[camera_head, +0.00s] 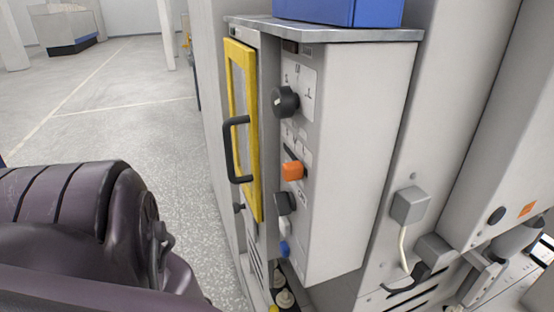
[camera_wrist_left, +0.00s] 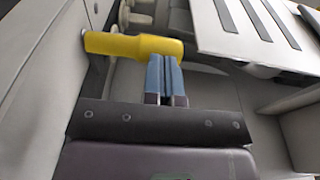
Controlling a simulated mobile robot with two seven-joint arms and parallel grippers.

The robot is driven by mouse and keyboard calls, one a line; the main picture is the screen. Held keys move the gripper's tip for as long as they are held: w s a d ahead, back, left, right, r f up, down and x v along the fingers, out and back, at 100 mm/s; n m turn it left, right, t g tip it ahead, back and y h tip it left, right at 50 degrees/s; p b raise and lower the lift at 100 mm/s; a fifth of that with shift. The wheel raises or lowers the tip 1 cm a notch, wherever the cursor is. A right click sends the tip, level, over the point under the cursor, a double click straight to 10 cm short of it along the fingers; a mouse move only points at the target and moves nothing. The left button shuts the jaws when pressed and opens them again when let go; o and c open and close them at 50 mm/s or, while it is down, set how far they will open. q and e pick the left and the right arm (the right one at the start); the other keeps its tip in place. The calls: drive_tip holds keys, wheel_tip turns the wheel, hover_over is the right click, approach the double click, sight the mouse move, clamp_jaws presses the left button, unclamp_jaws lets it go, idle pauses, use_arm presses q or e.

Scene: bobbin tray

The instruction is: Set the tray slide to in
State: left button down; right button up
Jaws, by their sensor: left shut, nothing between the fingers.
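In the left wrist view, a yellow bar-shaped handle (camera_wrist_left: 130,44) sticks out to the right from a pale panel; it may belong to the tray slide, but no label shows. My left gripper (camera_wrist_left: 166,62) is shut and empty. Its blue fingertips are at the lower edge of the handle near its free right end; I cannot tell whether they touch. In the head view my left arm enters at the lower left and its gripper is out of sight. White bobbins (camera_head: 285,298) show low under the cabinet, their tray mostly hidden. My right gripper is not in view.
The grey cabinet (camera_head: 362,150) carries a yellow-framed door (camera_head: 254,150) with a black handle (camera_head: 230,150). Its panel has a black knob (camera_head: 286,101), an orange slider knob (camera_head: 292,171) and a blue button (camera_head: 284,248). The floor (camera_head: 140,115) to the left is clear.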

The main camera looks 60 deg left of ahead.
sight(271, 309)
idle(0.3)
use_arm(q)
drive_tip(key=x, duration=0.4)
drive_tip(key=shift+s+a, duration=0.1)
drive_tip(key=shift+s, duration=0.3)
drive_tip(key=shift+a, duration=0.4)
drive_tip(key=shift+w, duration=0.1)
drive_tip(key=shift+a+r, duration=0.1)
drive_tip(key=shift+a, duration=0.05)
